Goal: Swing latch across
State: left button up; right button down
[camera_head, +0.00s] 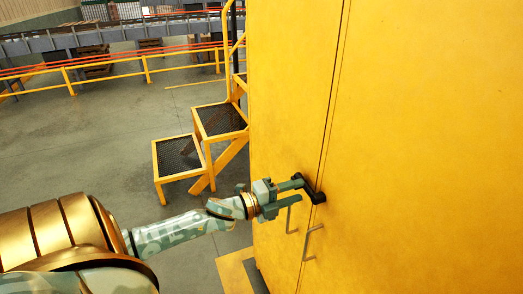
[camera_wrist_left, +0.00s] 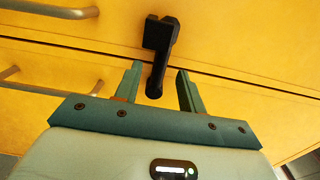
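The black latch (camera_head: 314,192) sits on the seam between the two doors of a tall yellow cabinet (camera_head: 420,130). In the left wrist view the latch (camera_wrist_left: 158,50) runs from its block on one door across the seam. Its rounded free end lies between my fingertips. My left gripper (camera_head: 296,191) is at the latch, and in the wrist view the gripper (camera_wrist_left: 157,85) is open, with a gap on both sides of the latch. Whether a finger touches it I cannot tell. My right gripper is not in view.
Two metal door handles (camera_head: 312,241) (camera_head: 291,216) stick out just below the latch, close to my left gripper. Yellow steps (camera_head: 218,121) with dark treads stand left of the cabinet. Grey floor (camera_head: 110,140) is open at left, before a yellow railing (camera_head: 146,70).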

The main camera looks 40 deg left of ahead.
pick_arm(q)
jog(key=b+v, duration=0.1)
jog(key=v, duration=1.2)
jog(key=shift+s+b, duration=0.3)
jog(key=shift+s, duration=0.05)
jog(key=shift+a, duration=0.1)
